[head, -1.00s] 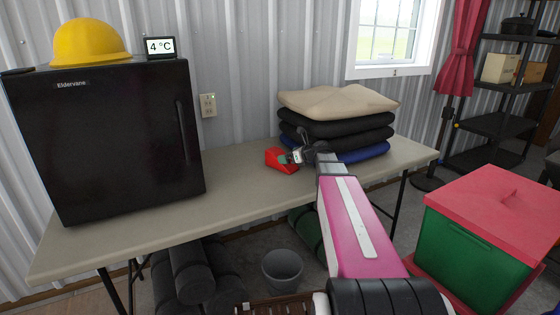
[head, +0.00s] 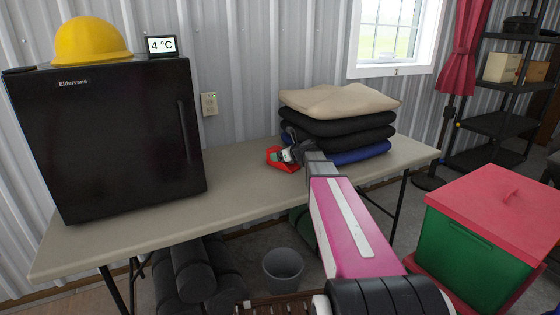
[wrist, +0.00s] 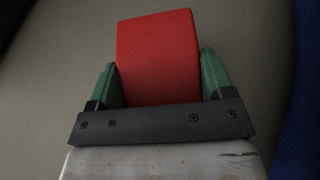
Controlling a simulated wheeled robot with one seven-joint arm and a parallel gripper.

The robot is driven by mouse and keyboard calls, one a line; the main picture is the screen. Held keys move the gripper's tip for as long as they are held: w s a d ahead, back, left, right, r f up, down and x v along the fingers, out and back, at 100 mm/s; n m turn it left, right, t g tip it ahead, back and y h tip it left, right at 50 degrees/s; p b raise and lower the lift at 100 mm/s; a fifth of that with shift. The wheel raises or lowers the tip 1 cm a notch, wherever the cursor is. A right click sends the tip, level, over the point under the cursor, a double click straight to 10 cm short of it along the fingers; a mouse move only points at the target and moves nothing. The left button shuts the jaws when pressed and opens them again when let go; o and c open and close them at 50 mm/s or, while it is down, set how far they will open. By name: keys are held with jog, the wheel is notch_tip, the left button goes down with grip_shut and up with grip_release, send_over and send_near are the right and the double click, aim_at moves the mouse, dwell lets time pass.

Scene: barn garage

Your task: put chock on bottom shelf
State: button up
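The chock (head: 276,154) is a red wedge-shaped block lying on the folding table, in front of the folded stack. My gripper (head: 289,156) reaches down over it and hides part of it in the head view. In the wrist view the red chock (wrist: 158,58) stands between the two green fingers of my gripper (wrist: 160,80), one on each side and very close to it. The fingers are spread wide, and I see no clear grip. The black shelf unit (head: 500,85) stands at the far right, and its lower part is partly hidden by the red-lidded bin.
The table (head: 240,195) also holds a black mini fridge (head: 110,150) with a yellow hard hat (head: 90,42), and folded blankets (head: 340,125). A green bin with a red lid (head: 490,225) stands at right. A grey bucket (head: 283,268) and dark rolls (head: 190,270) are under the table.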

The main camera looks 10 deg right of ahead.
jog(key=shift+c, duration=1.2)
jog(key=shift+r, duration=0.15)
